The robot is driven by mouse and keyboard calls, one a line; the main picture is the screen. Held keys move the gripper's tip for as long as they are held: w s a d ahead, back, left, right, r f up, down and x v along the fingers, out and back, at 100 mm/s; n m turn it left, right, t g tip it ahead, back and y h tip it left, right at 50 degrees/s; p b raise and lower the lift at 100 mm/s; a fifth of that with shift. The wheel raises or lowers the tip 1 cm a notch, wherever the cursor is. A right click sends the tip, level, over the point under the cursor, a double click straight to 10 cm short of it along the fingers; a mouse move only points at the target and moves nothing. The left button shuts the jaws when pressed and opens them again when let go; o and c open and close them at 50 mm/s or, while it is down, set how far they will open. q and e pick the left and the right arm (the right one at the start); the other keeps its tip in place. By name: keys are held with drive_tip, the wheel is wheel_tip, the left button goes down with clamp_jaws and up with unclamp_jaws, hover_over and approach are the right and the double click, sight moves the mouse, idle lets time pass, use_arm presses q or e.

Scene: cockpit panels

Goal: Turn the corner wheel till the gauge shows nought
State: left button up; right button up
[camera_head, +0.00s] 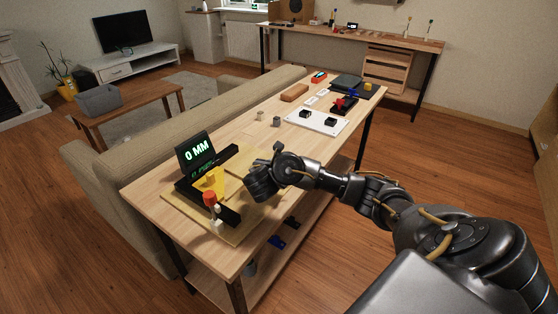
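The gauge (197,150) is a black tilted display that reads "0 MM" in green. It stands at the back of a light wooden board (226,236) on the workbench. In front of it are black rails (227,214) and a yellow wedge-like piece (211,181). An orange-red knob (210,198) on a pale post sits at the board's near corner; it looks like the corner wheel. My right gripper (259,184) is over the board's right side, to the right of the knob and apart from it. Its fingertips are not clear. My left gripper is not in view.
A sofa (142,144) stands close behind the bench. Open floor lies right of the bench.

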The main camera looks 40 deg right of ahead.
idle(0.3)
drive_tip(key=o, duration=1)
drive_tip(key=shift+c, duration=0.2)
